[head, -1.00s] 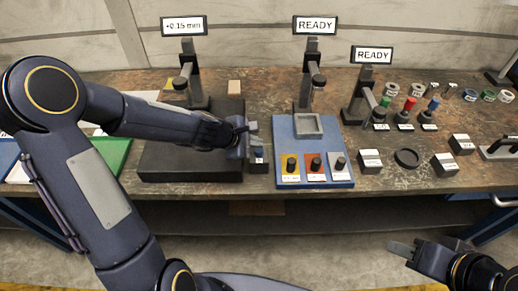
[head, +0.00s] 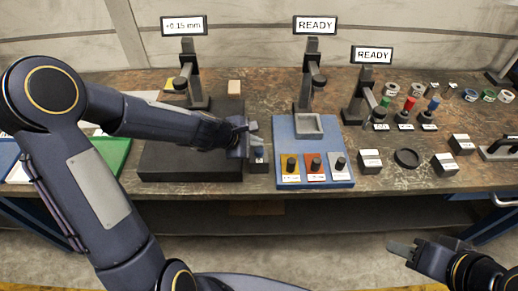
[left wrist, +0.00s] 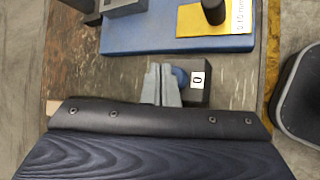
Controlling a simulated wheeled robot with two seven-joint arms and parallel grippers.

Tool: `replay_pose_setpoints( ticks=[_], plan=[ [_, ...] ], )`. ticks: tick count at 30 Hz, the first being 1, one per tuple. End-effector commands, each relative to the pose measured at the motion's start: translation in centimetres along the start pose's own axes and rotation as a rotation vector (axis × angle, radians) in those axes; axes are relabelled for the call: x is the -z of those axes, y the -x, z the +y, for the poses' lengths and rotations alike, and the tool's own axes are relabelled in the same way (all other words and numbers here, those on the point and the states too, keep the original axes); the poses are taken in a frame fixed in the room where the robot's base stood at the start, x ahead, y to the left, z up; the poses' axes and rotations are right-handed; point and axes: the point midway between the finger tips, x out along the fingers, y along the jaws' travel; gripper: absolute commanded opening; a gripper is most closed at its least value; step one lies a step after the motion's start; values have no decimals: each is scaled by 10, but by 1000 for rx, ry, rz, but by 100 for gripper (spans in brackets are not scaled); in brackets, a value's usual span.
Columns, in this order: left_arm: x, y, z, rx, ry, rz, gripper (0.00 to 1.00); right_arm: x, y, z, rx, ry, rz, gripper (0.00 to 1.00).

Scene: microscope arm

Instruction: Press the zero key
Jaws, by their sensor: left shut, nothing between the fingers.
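The zero key is a small dark block (head: 259,165) with a blue button (head: 258,153), standing near the table's front edge between the black slab and the blue tray. In the left wrist view the block (left wrist: 194,93) shows a white label with "0", and the blue button (left wrist: 180,77) sits beside my fingers. My left gripper (head: 252,127) is shut and empty, right at the key; its grey fingers also show in the left wrist view (left wrist: 160,82). I cannot tell whether they touch the button. My right gripper (head: 391,247) hangs off the table at lower right; its jaw opening is unclear.
A black slab (head: 190,165) lies left of the key under my left arm. Right of it is a blue tray (head: 283,135) with yellow, orange and grey knob plates. A display (head: 184,26) reads +0.15 mm; two others (head: 315,25) (head: 371,54) read READY.

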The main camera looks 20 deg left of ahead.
Motion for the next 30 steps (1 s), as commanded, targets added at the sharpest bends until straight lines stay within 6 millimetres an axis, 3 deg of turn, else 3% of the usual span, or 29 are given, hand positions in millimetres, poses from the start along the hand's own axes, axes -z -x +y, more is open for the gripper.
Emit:
replay_pose_setpoints(
  ticks=[30],
  plan=[
    [6, -8, -6, 0, 0, 0, 0, -6, -11, 5, 0, 0, 0, 36]
  ],
)
